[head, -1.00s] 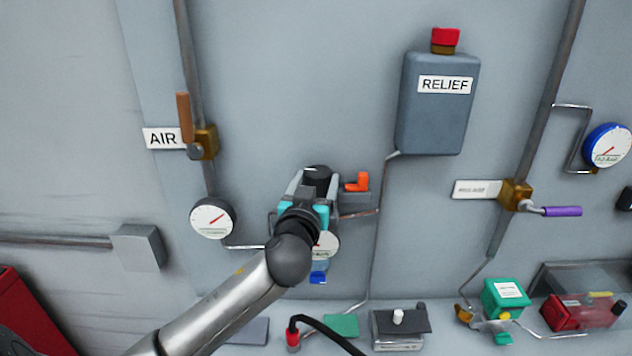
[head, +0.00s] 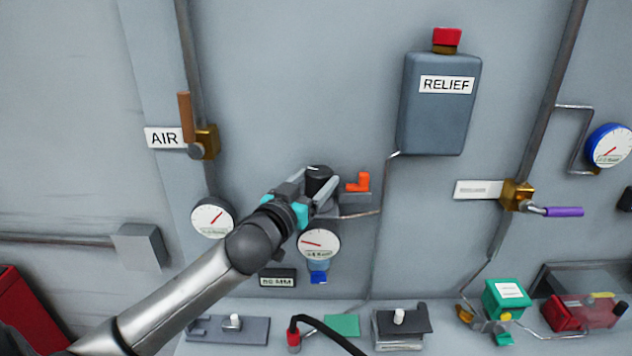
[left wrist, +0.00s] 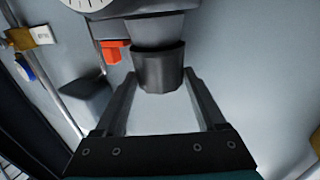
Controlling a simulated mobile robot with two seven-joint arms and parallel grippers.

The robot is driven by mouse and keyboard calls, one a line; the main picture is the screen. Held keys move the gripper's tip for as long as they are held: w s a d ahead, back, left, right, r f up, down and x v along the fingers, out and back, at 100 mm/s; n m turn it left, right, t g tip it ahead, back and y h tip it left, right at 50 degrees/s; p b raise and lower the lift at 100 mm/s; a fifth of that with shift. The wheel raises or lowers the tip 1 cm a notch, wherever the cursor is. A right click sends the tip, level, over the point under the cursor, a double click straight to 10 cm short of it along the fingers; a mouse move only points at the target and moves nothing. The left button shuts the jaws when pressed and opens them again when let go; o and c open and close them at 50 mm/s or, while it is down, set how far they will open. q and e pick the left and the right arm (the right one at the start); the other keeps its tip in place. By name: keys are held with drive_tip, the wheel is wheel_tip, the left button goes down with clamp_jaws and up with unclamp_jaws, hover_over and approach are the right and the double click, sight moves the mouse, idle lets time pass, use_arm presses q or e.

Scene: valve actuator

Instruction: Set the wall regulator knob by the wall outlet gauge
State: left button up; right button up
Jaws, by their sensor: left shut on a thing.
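The black regulator knob (head: 319,181) is on the wall at the middle of the head view. My left gripper (head: 322,188) reaches it from the lower left and is shut on it. The left wrist view also shows the knob (left wrist: 160,70) between the two fingertips (left wrist: 161,79). The outlet gauge (head: 319,243) hangs just below the regulator, with a white face and a red needle pointing left; its numbers are too small to read. My right gripper is not in view.
An orange lever (head: 358,182) sits close to the right of the knob. Another gauge (head: 212,218) and the AIR valve (head: 204,142) are to the left. The grey RELIEF box (head: 438,104) is at upper right. A ledge with small parts runs below.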

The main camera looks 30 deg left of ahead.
use_arm(q)
drive_tip(key=m+h, duration=0.2)
drive_tip(key=h, duration=0.1)
drive_tip(key=a+m+h, duration=0.1)
drive_tip(key=m+h, duration=0.1)
drive_tip(key=h, duration=0.1)
drive_tip(key=shift+w+a+r+m+g+h, duration=0.1)
drive_tip(key=shift+m+g+h, duration=0.2)
drive_tip(key=shift+h, duration=0.1)
drive_tip(key=shift+w+a+m+g+h+b, duration=0.15)
drive_tip(key=shift+m+g+h+b, duration=0.2)
drive_tip(key=shift+m+g+h, duration=0.55)
drive_tip(key=shift+a+m+g+h+b, duration=0.25)
drive_tip(key=shift+m+h, duration=0.35)
drive_tip(key=shift+h, duration=0.8)
drive_tip(key=shift+w+m+g+h+b, duration=0.15)
drive_tip(key=shift+m+g+h+b, duration=0.2)
drive_tip(key=shift+m+g+h, duration=1.2)
drive_tip(key=shift+m+h, duration=0.05)
drive_tip(key=shift+h, duration=0.3)
drive_tip(key=o, duration=1.3)
drive_tip(key=shift+n+t+y, duration=0.4)
drive_tip(key=shift+t, duration=0.1)
drive_tip(key=shift+s+d+n+t+y+p, duration=0.1)
drive_tip(key=shift+n+t+y+p, duration=0.1)
drive_tip(key=shift+n+t+y, duration=0.45)
drive_tip(key=shift+s+d+n+t+y+p, duration=0.15)
drive_tip(key=shift+n+t+y, duration=0.25)
drive_tip(key=shift+y, duration=0.35)
